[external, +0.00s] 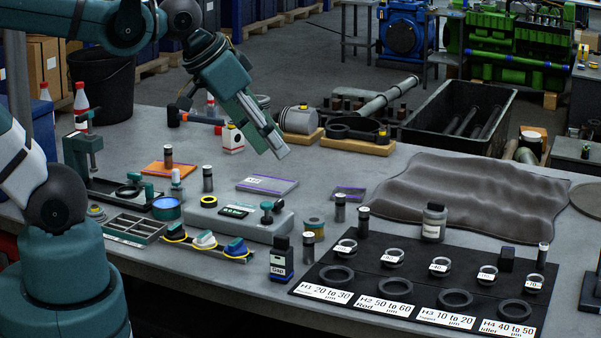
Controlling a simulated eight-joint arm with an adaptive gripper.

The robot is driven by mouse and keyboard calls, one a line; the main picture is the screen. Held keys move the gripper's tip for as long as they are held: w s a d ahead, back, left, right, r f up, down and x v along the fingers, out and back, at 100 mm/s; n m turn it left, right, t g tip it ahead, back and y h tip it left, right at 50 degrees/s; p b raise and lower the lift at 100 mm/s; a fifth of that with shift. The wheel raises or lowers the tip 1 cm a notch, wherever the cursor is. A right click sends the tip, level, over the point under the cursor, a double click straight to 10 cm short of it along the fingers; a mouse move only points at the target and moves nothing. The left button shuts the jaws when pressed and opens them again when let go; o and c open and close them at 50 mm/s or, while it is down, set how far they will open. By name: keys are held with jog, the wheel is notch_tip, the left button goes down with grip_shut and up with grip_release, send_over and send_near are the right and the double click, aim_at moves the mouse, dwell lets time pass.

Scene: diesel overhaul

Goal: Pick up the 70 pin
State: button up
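My gripper (281,152) hangs above the middle of the bench, tilted down and to the right. Nothing shows held at its tips, and I cannot tell its opening from this angle. Several dark pins with pale tops stand upright: one near the orange pad (168,155), one beside it to the right (207,178), two in the middle (340,207) (363,222), one in front of those (308,247) and one at the right end of the black board (542,257). Their markings are too small to read. A ring tagged 70 (533,283) lies near the board's right end.
The black board (400,303) carries several rings and labels H1 to H4. A grey cloth (470,190) lies behind it. Some bare bench remains around mid-table.

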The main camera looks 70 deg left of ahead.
jog(key=w+a+n+g, duration=0.2)
jog(key=w+a+n, duration=0.2)
jog(key=w+a, duration=0.5)
jog(key=n+g+b, duration=0.3)
jog(key=n+g, duration=0.2)
jog(key=n, duration=0.7)
send_over(340, 195)
jog(key=f, duration=2.6)
jog(key=shift+d+f, duration=0.1)
jog(key=shift+d, duration=0.2)
jog(key=shift+a+f+n, duration=0.3)
jog(key=shift+f, duration=0.2)
jog(key=shift+f, duration=1.25)
